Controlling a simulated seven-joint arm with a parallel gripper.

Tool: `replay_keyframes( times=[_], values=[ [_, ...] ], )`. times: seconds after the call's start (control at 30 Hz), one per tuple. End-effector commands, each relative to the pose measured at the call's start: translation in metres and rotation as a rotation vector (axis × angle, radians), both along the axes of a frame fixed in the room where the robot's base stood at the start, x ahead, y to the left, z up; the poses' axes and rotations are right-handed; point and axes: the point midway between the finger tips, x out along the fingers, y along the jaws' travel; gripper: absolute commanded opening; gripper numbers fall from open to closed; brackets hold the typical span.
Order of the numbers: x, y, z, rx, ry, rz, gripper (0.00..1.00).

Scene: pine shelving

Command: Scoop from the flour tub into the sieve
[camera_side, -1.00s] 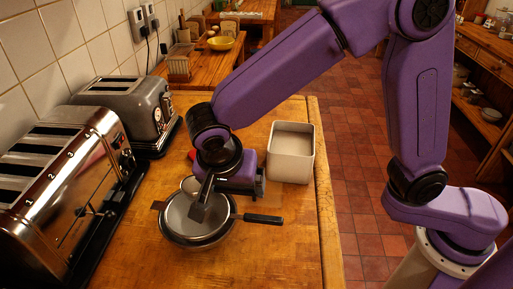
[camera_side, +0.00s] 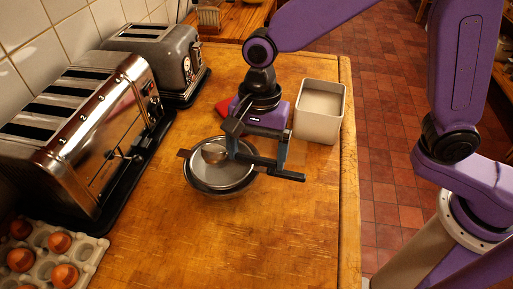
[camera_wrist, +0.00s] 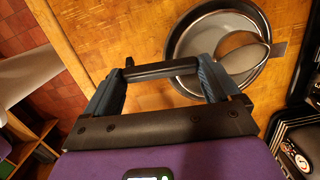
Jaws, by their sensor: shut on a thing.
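The sieve (camera_side: 222,178) rests over a round metal bowl (camera_side: 234,191) on the wooden worktop. My gripper (camera_side: 258,152) is beside and partly over its right edge. It is shut on the scoop (camera_side: 213,154), with the dark handle running across between the fingers. The scoop's head is over the sieve, and it also shows in the wrist view (camera_wrist: 240,50). Whether it touches the mesh is unclear. The pale square flour tub (camera_side: 314,127) stands to the right, behind my gripper. In the side view the fingers partly hide the handles.
Two toasters stand along the left: a large chrome one (camera_side: 105,130) and a grey one (camera_side: 175,50). An egg tray (camera_side: 88,247) with several brown eggs lies at the front left. A red item (camera_side: 223,107) is partly behind my gripper.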

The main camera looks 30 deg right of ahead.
Motion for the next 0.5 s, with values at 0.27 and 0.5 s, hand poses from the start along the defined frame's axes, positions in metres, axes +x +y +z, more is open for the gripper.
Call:
replay_keyframes(
  times=[0.27, 0.5],
  values=[
    [0.0035, -0.0039, 0.0029, 0.117, 0.102, -0.004, 0.65],
    [0.0052, -0.0056, 0.0040, 0.178, 0.155, -0.003, 0.65]
  ],
)
